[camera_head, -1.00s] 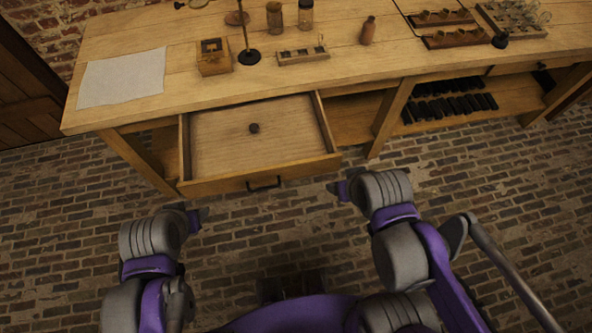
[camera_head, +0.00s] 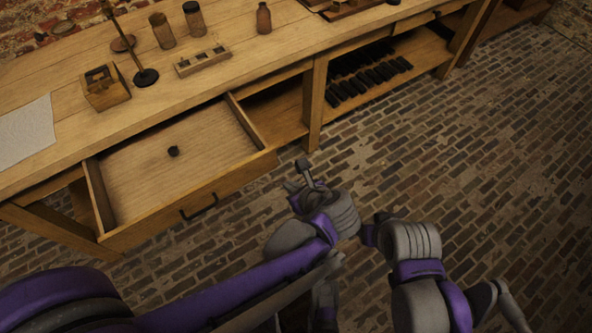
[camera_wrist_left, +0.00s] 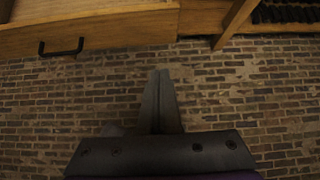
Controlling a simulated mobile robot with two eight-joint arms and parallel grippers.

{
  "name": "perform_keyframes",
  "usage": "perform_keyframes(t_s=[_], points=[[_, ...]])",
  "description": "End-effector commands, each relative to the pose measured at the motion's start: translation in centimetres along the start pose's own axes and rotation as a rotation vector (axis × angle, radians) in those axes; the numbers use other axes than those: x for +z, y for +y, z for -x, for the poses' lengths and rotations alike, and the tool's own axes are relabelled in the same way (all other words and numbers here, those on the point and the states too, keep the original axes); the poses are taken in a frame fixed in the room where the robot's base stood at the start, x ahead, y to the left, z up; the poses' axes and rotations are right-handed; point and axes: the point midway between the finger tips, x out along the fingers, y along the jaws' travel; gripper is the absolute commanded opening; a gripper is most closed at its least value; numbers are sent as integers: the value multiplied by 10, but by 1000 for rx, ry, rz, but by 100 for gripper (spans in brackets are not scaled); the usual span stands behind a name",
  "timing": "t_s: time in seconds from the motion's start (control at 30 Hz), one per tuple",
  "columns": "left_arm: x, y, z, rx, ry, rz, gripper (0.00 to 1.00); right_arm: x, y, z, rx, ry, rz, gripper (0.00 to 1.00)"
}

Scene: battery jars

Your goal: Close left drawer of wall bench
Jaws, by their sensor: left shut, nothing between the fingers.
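The left drawer (camera_head: 170,222) of the wooden wall bench (camera_head: 60,160) is pulled out, its inside open to view. A dark handle (camera_head: 199,208) is on its front. My left gripper (camera_head: 303,172) is shut and empty, to the right of the drawer front and apart from it. In the left wrist view, the closed fingers (camera_wrist_left: 160,76) point at the brick floor; the drawer front (camera_wrist_left: 110,27) and its handle (camera_wrist_left: 62,48) are at upper left. My right gripper (camera_head: 368,235) is lower right of the left one; its fingers are too unclear to judge.
On the bench top are a wooden box (camera_head: 106,90), a stand (camera_head: 145,77), jars and a paper sheet (camera_head: 25,130). A lower shelf (camera_head: 420,60) holds several black items. The brick floor at right is clear.

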Motion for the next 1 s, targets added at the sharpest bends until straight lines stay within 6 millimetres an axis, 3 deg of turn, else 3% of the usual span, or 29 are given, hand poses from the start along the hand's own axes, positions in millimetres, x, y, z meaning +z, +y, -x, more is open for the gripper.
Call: perform_keyframes(t_s=[0.17,0.63,0.8,1.0], points=[[-1,-3,-12,0,-11,-29,0,1,0,-3,0,-1,0,68],[1,-2,-106,1,-9,-23,0,10,0,-22,0,-8,0,68],[21,-3,-120,1,-8,-24,0,9,0,-21,0,-7,0,68],[28,-3,-127,-2,-8,-25,0,10,0,-21,0,-8,0,68]])
